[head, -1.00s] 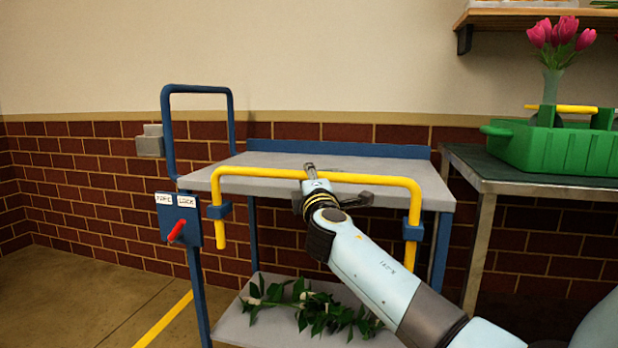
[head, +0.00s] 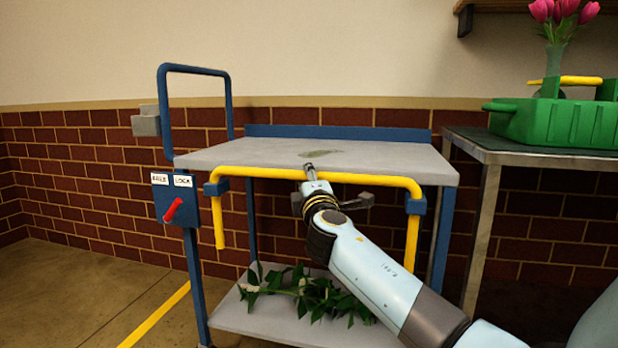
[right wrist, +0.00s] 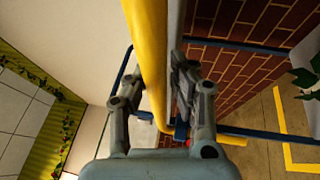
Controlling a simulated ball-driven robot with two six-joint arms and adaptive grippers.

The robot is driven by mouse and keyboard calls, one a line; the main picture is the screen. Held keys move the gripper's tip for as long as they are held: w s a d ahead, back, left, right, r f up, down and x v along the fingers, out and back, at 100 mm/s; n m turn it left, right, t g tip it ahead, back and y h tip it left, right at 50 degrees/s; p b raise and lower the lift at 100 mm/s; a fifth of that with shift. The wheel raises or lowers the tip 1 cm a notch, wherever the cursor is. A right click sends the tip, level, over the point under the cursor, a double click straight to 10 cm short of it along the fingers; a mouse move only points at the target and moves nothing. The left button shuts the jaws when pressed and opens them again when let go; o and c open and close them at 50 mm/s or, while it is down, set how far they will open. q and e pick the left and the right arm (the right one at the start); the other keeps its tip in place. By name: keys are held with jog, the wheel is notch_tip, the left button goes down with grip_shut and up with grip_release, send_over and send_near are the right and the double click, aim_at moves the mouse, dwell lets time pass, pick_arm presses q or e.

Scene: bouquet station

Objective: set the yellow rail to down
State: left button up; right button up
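The yellow rail (head: 375,179) is a bent bar across the front of the blue and grey cart (head: 215,155). Its crossbar runs just under the front edge of the cart's top, and its legs pass through blue collars (head: 217,187). My right gripper (head: 311,173) is at the middle of the crossbar. In the right wrist view the rail (right wrist: 149,50) runs between the two fingers of my right gripper (right wrist: 158,80), which look closed around it. My left gripper is out of view.
A blue panel with labels and a red lever (head: 173,210) is on the cart's left post. Leafy stems (head: 310,293) lie on the lower shelf. At right a green crate (head: 560,122) stands on a table, with pink tulips (head: 560,12) behind.

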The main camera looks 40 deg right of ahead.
jog(key=o, duration=0.4)
jog(key=shift+f, duration=0.25)
jog(key=shift+o, duration=0.2)
jog(key=shift+r, duration=0.1)
jog(key=v, duration=1.2)
